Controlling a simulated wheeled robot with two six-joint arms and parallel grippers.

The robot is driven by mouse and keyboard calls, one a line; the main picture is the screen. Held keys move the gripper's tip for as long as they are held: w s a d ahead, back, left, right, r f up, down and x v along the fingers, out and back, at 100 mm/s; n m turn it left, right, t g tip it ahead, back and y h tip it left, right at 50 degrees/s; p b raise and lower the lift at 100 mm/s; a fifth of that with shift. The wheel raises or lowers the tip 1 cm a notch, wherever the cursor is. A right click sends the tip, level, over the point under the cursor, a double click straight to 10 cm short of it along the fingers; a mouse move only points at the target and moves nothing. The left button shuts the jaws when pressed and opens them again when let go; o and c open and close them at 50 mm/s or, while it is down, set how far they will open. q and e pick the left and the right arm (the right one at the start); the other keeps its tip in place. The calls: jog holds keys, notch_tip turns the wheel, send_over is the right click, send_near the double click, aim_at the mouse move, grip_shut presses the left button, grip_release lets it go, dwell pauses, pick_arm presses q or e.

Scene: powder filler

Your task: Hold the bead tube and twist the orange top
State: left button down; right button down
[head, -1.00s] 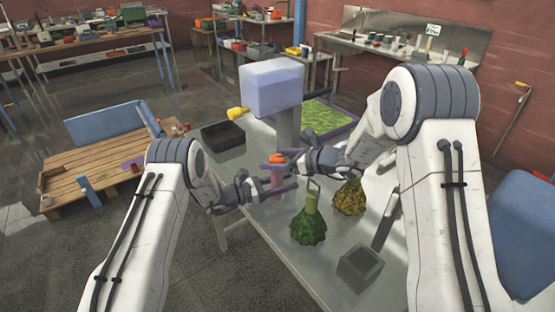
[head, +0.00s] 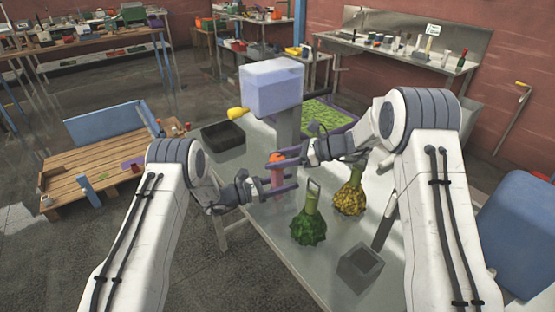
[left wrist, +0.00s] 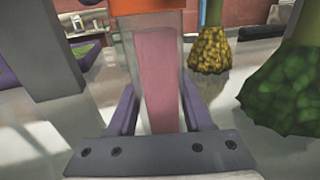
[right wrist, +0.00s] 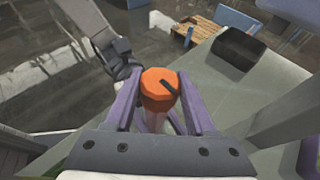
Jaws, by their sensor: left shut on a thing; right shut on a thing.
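The bead tube (head: 278,179) is clear with pink contents and stands upright above the table. It fills the middle of the left wrist view (left wrist: 158,80). My left gripper (head: 282,190) is shut on the tube's body, with a purple finger on each side. The orange top (head: 277,158) sits on the tube's upper end. In the right wrist view the orange top (right wrist: 159,88) shows a dark slot mark pointing to the upper right. My right gripper (right wrist: 160,108) is shut on the orange top, its purple fingers on both sides. The lower tube is partly hidden by fingers.
A green flask-like object (head: 308,228) and a yellow one (head: 349,200) stand right of the tube. A black tray (head: 222,136) and a pale block on a post (head: 271,88) are behind.

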jog(key=shift+c, duration=1.1)
grip_release()
jog(key=v, duration=1.2)
jog(key=shift+r, duration=0.1)
pick_arm(q)
jog(key=shift+c, duration=1.2)
grip_release()
pick_arm(e)
jog(key=shift+w, duration=0.1)
pick_arm(q)
jog(key=shift+a, duration=0.1)
